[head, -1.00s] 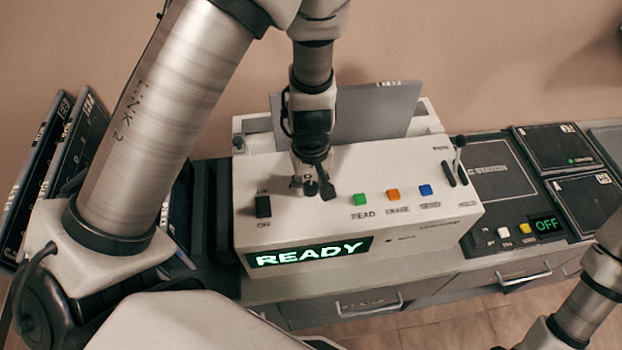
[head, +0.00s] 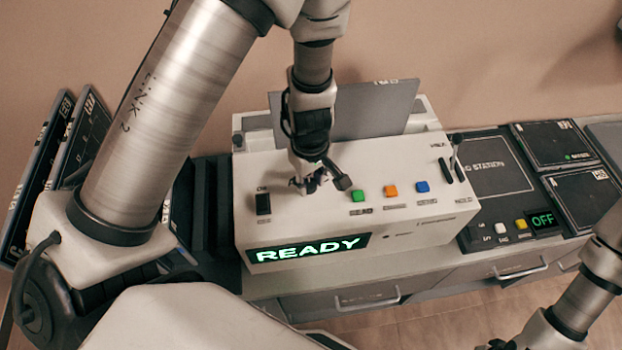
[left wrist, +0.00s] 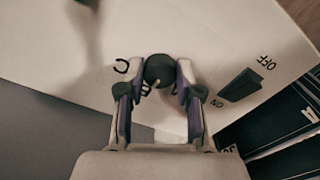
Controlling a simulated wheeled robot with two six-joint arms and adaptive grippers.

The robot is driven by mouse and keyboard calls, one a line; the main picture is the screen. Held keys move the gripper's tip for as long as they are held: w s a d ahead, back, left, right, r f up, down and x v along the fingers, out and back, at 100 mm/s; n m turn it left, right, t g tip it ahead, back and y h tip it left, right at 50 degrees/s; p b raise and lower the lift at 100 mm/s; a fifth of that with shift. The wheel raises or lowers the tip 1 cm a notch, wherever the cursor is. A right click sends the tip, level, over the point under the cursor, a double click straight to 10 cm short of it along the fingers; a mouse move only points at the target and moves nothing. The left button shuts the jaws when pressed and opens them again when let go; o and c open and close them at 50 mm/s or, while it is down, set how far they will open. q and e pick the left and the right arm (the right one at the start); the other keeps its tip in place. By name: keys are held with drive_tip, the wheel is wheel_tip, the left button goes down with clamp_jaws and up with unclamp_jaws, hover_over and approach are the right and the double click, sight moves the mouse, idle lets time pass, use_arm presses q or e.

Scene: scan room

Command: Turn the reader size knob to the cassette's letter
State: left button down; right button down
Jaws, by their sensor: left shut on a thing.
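The reader (head: 420,240) is a white sloped box with a lit READY display (head: 308,249). Its size knob (left wrist: 159,68) is a dark round cap in the left wrist view, between the fingertips of my left gripper (left wrist: 158,78), which is shut on it. A curved letter mark and a second, partly covered mark lie beside the knob. In the head view my left gripper (head: 320,184) comes down on the reader's top and hides the knob. A grey upright plate (head: 375,118), perhaps the cassette, stands in the reader's back; its small label is unreadable.
A black ON/OFF switch (head: 263,204) sits left of the gripper. Green (head: 358,193), orange (head: 391,191) and blue (head: 422,187) buttons and a lever (head: 457,155) sit to the right. A station shows OFF (head: 543,220). My right arm is at lower right.

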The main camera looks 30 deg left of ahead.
sight(309, 182)
use_arm(q)
drive_tip(key=c, duration=0.8)
unclamp_jaws()
drive_tip(key=shift+w, duration=0.1)
drive_tip(key=shift+o, duration=0.2)
drive_tip(key=shift+a+f, duration=0.15)
drive_tip(key=shift+a, duration=0.05)
drive_tip(key=shift+d+r, duration=0.1)
drive_tip(key=shift+r, duration=0.4)
wheel_tip(309, 182, up, 11)
drive_tip(key=shift+w, duration=0.1)
